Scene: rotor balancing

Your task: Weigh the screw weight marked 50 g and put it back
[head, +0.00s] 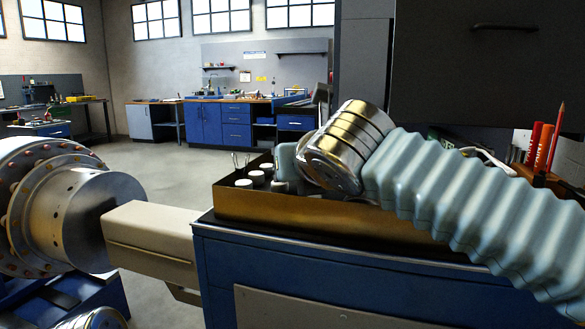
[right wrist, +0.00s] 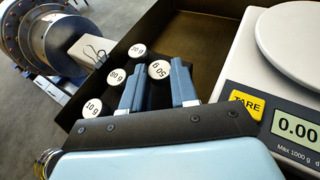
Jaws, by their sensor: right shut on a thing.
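The screw weight marked 50 g (right wrist: 158,69) has a white round top and stands between the two blue fingers of my right gripper (right wrist: 157,88), which is shut on it. I cannot tell whether its lower end is clear of the tray (head: 300,211). The scale (right wrist: 242,77) is at the right in the right wrist view, with an empty pan (right wrist: 295,38), a yellow TARE button (right wrist: 246,103) and a display (right wrist: 297,127) reading 0.00. In the head view my wrist hides the fingertips and the held weight. My left gripper is out of view.
Other weights, marked 20 g (right wrist: 137,50), 10 g (right wrist: 93,107) and one with an unclear mark (right wrist: 117,77), stand close to the left finger. The dark tray wall (right wrist: 135,22) rises behind. A large rotor (head: 75,215) is at the left. Red markers (head: 540,146) stand at the far right.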

